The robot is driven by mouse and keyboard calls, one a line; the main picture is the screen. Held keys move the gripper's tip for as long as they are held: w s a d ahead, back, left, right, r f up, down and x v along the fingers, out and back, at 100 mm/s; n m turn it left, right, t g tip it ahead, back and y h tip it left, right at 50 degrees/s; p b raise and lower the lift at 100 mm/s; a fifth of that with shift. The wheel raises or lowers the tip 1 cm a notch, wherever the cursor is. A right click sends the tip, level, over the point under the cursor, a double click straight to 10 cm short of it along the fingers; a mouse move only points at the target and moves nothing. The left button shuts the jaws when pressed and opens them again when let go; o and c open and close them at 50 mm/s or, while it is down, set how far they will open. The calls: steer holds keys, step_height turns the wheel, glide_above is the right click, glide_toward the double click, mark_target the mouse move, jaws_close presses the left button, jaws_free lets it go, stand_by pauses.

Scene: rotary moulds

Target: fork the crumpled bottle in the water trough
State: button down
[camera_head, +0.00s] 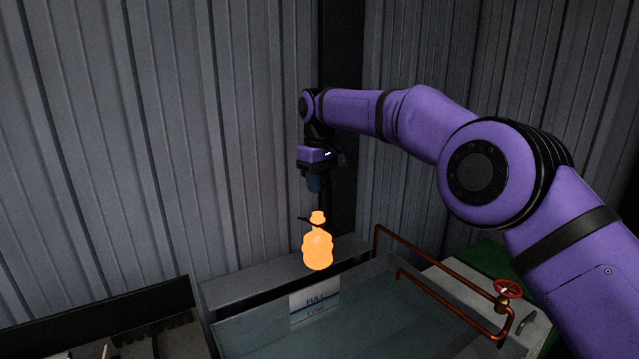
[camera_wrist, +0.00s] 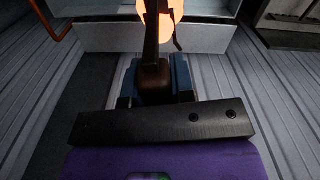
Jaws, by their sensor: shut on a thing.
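The crumpled bottle (camera_head: 318,250) glows orange and hangs upright with its neck at a dark fork (camera_head: 325,203). It also shows, cut off by the top edge, in the wrist view (camera_wrist: 180,35). My gripper (camera_head: 315,184) points down and is shut on the fork's handle, brown in the wrist view (camera_wrist: 153,78). In the head view the bottle is in front of the far end of the water trough (camera_head: 245,326), seemingly above the water; its exact height is unclear. The fork's prongs are mostly hidden by the bottle's neck.
A copper pipe (camera_head: 440,300) with a red valve wheel (camera_head: 508,289) runs along the right side. A dark bin (camera_head: 130,325) stands at the left. A ribbed metal wall (camera_head: 150,130) closes the back.

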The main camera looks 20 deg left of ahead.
stand_by(0.5)
step_height(320, 180, down, 36)
steer(key=shift+f, duration=0.15)
stand_by(2.5)
steer(key=shift+f, duration=1.05)
stand_by(1.5)
